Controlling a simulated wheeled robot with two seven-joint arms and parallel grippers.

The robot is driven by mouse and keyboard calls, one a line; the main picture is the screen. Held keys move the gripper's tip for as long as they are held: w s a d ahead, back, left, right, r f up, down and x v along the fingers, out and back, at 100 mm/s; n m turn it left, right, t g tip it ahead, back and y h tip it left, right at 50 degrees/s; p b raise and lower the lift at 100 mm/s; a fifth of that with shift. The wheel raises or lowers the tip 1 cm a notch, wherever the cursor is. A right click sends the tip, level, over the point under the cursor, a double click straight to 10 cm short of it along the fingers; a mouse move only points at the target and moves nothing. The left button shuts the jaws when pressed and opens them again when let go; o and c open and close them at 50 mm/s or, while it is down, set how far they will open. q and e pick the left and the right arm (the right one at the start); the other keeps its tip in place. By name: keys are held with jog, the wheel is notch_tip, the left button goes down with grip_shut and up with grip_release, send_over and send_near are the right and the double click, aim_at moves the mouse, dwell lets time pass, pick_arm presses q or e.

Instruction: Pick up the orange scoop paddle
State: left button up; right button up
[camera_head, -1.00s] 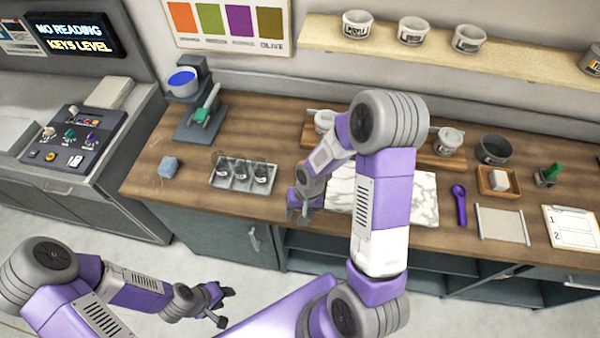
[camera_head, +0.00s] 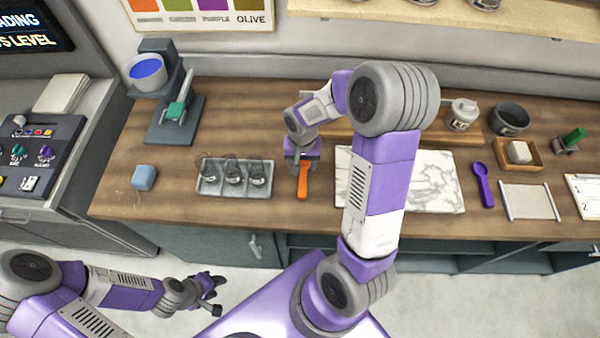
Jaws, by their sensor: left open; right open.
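The orange scoop paddle (camera_head: 303,182) lies on the wooden counter, between the grey tray of small jars and the white marble slab. Its near part shows; its far end is hidden under my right gripper. My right gripper (camera_head: 302,166) points down over the paddle's far end, with open jaws. Whether the fingers touch the paddle cannot be told. My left gripper (camera_head: 217,294) is open and empty in front of the counter, low over the floor.
The grey jar tray (camera_head: 208,186) lies left of the paddle. The marble slab (camera_head: 430,180) lies to its right, partly behind my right arm. A purple scoop (camera_head: 483,185) and a blue block (camera_head: 144,177) lie farther off. Bare wood surrounds the paddle's near end.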

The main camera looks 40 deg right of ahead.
aim_at(303, 175)
jog(key=shift+s+d+f, duration=0.1)
jog(key=shift+s+f, duration=0.3)
jog(key=shift+f, duration=0.45)
jog(key=f, duration=0.3)
jog(key=shift+w+d+f, duration=0.15)
jog(key=shift+w+f, duration=0.25)
jog(key=shift+f, duration=0.5)
grip_shut()
